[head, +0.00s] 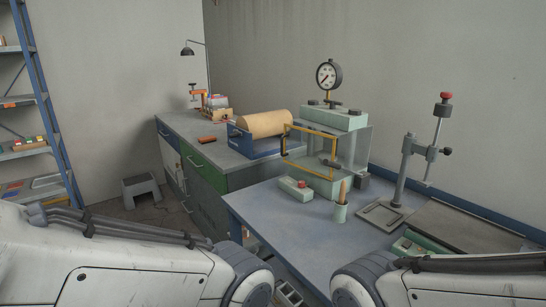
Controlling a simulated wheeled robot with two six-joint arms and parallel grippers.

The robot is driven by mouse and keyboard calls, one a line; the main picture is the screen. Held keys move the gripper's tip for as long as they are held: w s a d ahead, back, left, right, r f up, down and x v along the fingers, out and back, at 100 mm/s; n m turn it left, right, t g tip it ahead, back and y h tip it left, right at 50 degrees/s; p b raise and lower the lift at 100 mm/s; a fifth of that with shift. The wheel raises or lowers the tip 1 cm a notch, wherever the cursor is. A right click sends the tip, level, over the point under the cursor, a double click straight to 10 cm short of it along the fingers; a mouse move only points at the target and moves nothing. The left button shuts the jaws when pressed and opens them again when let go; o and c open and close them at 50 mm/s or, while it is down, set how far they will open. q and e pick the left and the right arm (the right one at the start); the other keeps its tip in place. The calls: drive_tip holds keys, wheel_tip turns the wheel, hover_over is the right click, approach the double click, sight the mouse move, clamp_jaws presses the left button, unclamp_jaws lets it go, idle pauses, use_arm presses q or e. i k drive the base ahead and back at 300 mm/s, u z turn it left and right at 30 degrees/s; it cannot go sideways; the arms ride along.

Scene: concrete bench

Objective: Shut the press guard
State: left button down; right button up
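The press (338,116) is a pale green machine with a round dial gauge (329,75) on top, standing at the back of the blue-grey bench. Its guard (285,140) is a clear panel in a yellow frame. The frame stands at the press's left front and juts out past the body on the left, so it looks swung open; the exact angle is hard to tell. Neither of my grippers shows. Only my arm links are in view, low at the left and right, well apart from the guard.
A green box with a red button (294,189) and a pale cup holding a brown-handled tool (341,208) stand before the press. A stand with a red knob (441,120) is at right. A tan roll (265,124) lies behind left. The bench's front left is clear (275,225).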

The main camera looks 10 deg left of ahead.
sight(283, 154)
drive_tip(key=u, duration=1.95)
drive_tip(key=i, duration=1.1)
drive_tip(key=z, duration=2.3)
